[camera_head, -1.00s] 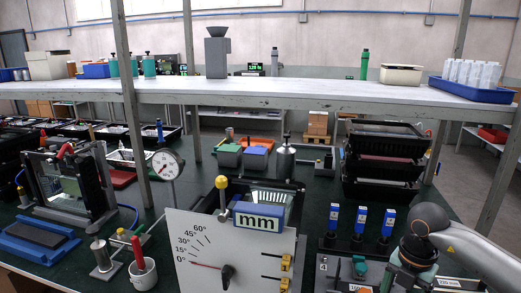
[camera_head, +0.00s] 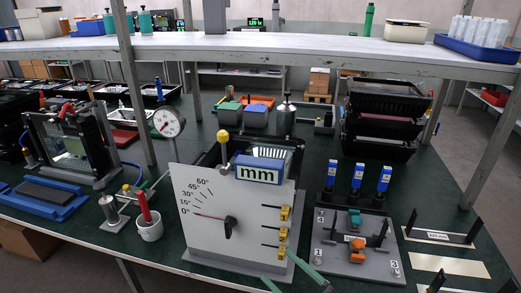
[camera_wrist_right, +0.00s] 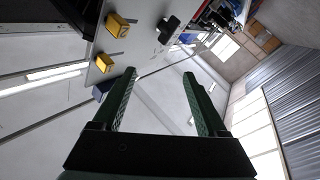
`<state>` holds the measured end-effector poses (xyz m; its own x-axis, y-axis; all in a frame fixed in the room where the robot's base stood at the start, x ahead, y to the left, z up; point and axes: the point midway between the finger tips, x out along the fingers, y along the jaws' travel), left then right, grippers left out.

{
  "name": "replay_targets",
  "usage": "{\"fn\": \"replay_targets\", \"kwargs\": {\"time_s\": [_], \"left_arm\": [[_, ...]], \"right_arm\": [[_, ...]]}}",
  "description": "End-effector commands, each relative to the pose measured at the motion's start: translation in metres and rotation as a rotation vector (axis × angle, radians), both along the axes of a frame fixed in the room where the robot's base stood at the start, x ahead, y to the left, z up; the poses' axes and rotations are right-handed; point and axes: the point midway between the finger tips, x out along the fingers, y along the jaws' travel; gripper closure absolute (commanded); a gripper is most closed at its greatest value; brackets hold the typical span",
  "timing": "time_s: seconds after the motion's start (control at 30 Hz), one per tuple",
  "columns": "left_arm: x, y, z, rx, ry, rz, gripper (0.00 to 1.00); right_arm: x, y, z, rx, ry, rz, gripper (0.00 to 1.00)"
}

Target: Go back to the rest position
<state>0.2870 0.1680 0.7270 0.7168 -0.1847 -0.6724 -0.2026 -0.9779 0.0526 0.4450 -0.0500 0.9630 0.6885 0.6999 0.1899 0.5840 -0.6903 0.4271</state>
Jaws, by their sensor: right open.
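My right gripper (camera_head: 278,267) shows at the bottom edge of the head view as two green fingers, in front of the lower right of the white angle-dial panel (camera_head: 205,237). In the right wrist view the right gripper (camera_wrist_right: 159,73) has its fingers wide apart with nothing between them. The panel and its yellow clips (camera_wrist_right: 118,26) lie beyond the fingers there. Whether a finger touches the panel I cannot tell. My left gripper is in neither view.
A grey fixture plate (camera_head: 330,262) with orange and teal knobs stands right of the panel. Blue-topped holders (camera_head: 357,176) stand behind it. A red-handled tool in a white cup (camera_head: 150,230) is to the left. A shelf (camera_head: 300,50) crosses above the bench.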

Motion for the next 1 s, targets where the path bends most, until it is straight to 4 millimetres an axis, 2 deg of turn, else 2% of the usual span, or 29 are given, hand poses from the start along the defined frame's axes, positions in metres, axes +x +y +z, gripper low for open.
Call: {"fn": "replay_targets", "kwargs": {"time_s": [0.03,0.07,0.17,0.2,0.3,0.4,0.5,0.6,1.0], "left_arm": [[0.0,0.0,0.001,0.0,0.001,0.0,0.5],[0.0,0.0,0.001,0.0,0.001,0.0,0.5],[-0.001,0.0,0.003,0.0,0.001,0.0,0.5],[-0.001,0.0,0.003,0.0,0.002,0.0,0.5],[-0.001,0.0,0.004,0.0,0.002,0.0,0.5],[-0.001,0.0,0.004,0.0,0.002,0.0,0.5],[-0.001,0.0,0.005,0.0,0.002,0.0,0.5],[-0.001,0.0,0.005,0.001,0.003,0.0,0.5],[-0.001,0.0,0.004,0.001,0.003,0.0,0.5]], "right_arm": [[-0.003,-0.016,-0.022,0.036,0.105,-0.106,0.25],[-0.004,-0.027,-0.036,0.047,0.168,-0.169,0.25],[-0.023,-0.062,-0.091,0.064,0.402,-0.36,0.25],[-0.036,-0.075,-0.116,0.061,0.501,-0.425,0.25],[-0.076,-0.098,-0.165,0.042,0.722,-0.537,0.25],[-0.114,-0.111,-0.2,0.022,0.892,-0.598,0.25],[-0.142,-0.116,-0.22,0.008,1.003,-0.626,0.25],[-0.156,-0.118,-0.229,-0.001,1.058,-0.636,0.25],[-0.159,-0.119,-0.231,-0.003,1.068,-0.637,0.25]]}}
